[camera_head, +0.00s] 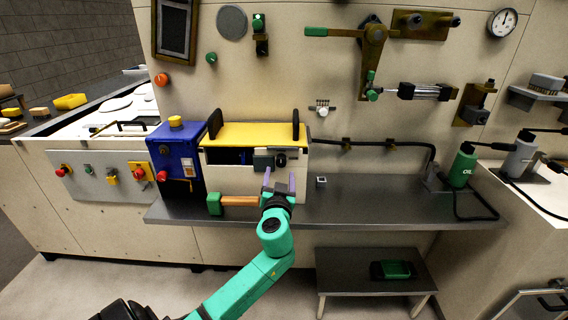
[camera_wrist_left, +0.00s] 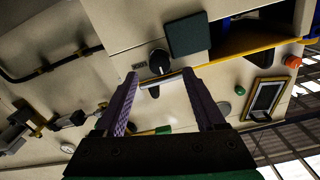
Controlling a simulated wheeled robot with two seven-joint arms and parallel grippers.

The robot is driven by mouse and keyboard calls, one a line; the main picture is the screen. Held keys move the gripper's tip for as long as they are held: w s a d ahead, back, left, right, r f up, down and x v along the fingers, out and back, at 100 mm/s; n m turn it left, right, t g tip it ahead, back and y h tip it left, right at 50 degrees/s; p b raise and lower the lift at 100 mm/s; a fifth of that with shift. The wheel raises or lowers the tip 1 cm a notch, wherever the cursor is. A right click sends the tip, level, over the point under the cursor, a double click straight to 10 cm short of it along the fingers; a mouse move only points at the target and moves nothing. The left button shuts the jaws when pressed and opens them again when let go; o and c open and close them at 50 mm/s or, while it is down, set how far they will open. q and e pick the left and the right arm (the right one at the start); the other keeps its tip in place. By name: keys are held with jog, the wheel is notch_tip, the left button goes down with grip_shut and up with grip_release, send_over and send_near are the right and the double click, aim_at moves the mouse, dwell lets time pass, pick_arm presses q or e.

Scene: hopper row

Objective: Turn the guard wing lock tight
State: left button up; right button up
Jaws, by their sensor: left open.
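The guard housing (camera_head: 235,182) is a cream box with a yellow top on the steel shelf. On its front right, beside a grey block (camera_head: 263,160), sits a dark round knob that I take for the wing lock (camera_head: 281,160). In the left wrist view the lock (camera_wrist_left: 158,62) has a black hub and a pale metal bar across it. The grey block (camera_wrist_left: 188,36) is beside it. My left gripper (camera_head: 279,176) is open just in front of the lock. Its purple fingers (camera_wrist_left: 161,76) stand either side of the bar; contact is unclear. My right gripper is not in view.
A hammer-like tool with a green head (camera_head: 214,204) and wooden handle lies at the shelf's front edge. A blue box (camera_head: 172,160) stands left of the housing. The steel shelf (camera_head: 365,205) is mostly clear to the right, with a green oil can (camera_head: 462,167) farther along.

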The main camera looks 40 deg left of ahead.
aim_at(280, 164)
pick_arm(q)
jog(key=x, duration=0.5)
jog(key=shift+w+a, duration=0.2)
jog(key=shift+w, duration=0.05)
grip_shut()
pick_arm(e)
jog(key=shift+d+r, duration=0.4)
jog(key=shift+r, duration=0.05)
pick_arm(q)
jog(key=shift+f+m, duration=0.1)
jog(key=shift+m, duration=0.3)
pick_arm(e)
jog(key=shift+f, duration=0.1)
pick_arm(q)
jog(key=m, duration=0.2)
jog(key=shift+m, duration=0.3)
jog(key=m, duration=0.4)
jog(key=shift+s, duration=0.1)
jog(key=m, duration=0.3)
jog(key=m+p, duration=0.1)
jog(key=m, duration=0.1)
jog(key=shift+a+r+m, duration=0.1)
jog(key=shift+r+m, duration=0.1)
jog(key=shift+m, duration=0.2)
jog(key=m+p, duration=0.1)
jog(key=m, duration=0.3)
jog(key=shift+m, duration=0.4)
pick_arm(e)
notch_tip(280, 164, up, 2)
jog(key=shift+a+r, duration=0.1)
